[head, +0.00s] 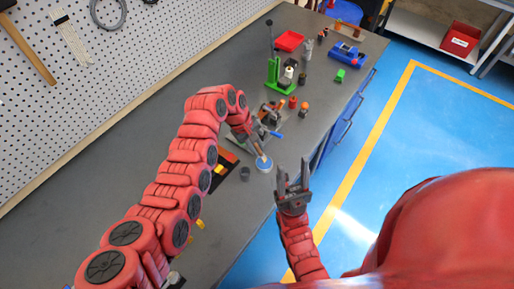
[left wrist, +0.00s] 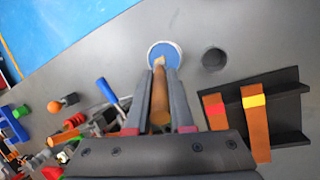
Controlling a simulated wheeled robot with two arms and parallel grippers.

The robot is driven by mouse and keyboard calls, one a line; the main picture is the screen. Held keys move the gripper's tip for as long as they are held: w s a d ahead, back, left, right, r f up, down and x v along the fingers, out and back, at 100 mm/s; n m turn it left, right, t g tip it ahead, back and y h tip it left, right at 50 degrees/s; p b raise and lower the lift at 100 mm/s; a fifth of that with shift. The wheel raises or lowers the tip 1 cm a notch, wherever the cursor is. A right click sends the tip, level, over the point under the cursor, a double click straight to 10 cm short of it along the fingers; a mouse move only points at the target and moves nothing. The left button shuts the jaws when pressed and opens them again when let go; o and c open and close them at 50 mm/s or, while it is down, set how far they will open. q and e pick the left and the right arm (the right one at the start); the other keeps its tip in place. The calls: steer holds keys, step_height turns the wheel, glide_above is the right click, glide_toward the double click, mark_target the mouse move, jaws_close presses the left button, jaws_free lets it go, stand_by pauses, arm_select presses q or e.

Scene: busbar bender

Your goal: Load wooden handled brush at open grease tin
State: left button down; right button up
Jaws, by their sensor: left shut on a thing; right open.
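My left gripper (head: 251,141) is shut on the wooden handled brush (head: 259,151). In the left wrist view the brush's brown handle (left wrist: 160,98) lies between the two fingers, its pale tip pointing away from the gripper. The open grease tin (head: 264,165) is a low round tin with blue inside a pale rim. In the left wrist view the brush tip overlaps the tin (left wrist: 168,47); I cannot tell whether it touches the grease. My right gripper (head: 292,171) is open and empty, right of the tin, near the bench edge.
A dark cup (left wrist: 214,59) stands beside the tin. A black holder (left wrist: 288,92) with red- and yellow-banded wooden handles is close by. A clamp-like tool with a blue handle (left wrist: 107,91) and small coloured parts lie opposite. A green press (head: 280,75) stands farther back.

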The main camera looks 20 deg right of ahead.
arm_select(q)
steer(key=shift+r+p, duration=1.1)
steer(key=shift+r, duration=1.7)
